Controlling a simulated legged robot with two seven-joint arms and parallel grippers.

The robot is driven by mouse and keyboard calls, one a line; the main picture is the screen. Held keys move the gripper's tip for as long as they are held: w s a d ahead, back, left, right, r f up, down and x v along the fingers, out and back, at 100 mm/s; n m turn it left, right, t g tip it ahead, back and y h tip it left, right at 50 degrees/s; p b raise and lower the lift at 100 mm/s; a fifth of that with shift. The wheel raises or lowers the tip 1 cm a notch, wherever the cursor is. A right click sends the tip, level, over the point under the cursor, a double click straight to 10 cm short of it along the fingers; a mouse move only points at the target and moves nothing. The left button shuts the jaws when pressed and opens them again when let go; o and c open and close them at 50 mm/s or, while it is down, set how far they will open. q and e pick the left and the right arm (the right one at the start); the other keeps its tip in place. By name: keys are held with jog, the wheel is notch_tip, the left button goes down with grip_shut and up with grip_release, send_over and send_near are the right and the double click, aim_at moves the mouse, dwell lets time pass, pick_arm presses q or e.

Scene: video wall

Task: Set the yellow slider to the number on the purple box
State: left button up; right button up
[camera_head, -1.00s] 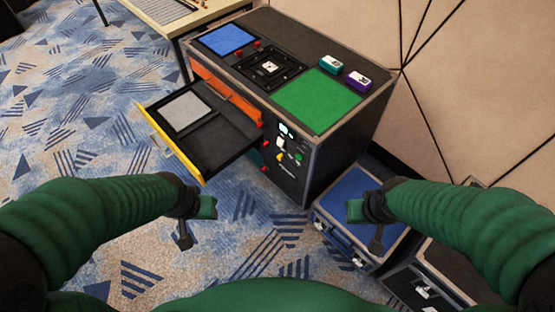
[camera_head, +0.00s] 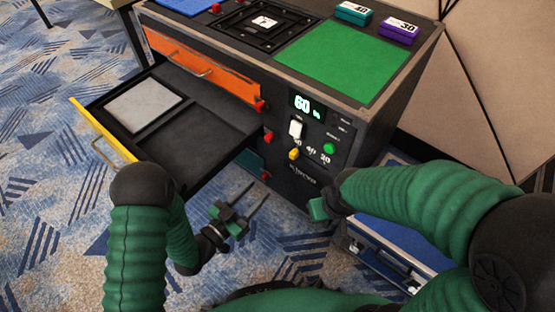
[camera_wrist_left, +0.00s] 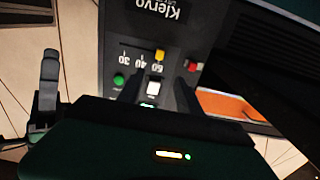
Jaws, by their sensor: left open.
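The yellow slider (camera_head: 294,153) is on the dark front panel of the cabinet, at the left end of a number scale. It also shows in the left wrist view (camera_wrist_left: 159,55), near the 60. The display (camera_head: 306,105) above it reads 60 %. The purple box (camera_head: 398,31) lies on the cabinet top; its label appears to read 30. My left gripper (camera_head: 259,190) is open and empty, below and left of the slider, pointing toward the panel; its dark fingers also show in the wrist view (camera_wrist_left: 160,79). My right gripper (camera_head: 318,209) is right of it, fingers hidden.
A white switch (camera_head: 296,129) and a green button (camera_head: 329,147) are near the slider. An open drawer (camera_head: 208,125) with a yellow front juts out left. A teal box (camera_head: 353,13) is beside the purple one. A blue case (camera_head: 405,245) stands on the floor at right.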

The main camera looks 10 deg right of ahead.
aim_at(292, 156)
pick_arm(q)
jog(key=b+x, duration=0.6)
jog(key=x, duration=1)
jog(key=shift+r, duration=0.1)
jog(key=shift+w+d+r, duration=0.15)
jog(key=shift+d, duration=0.15)
grip_shut()
dwell(0.4)
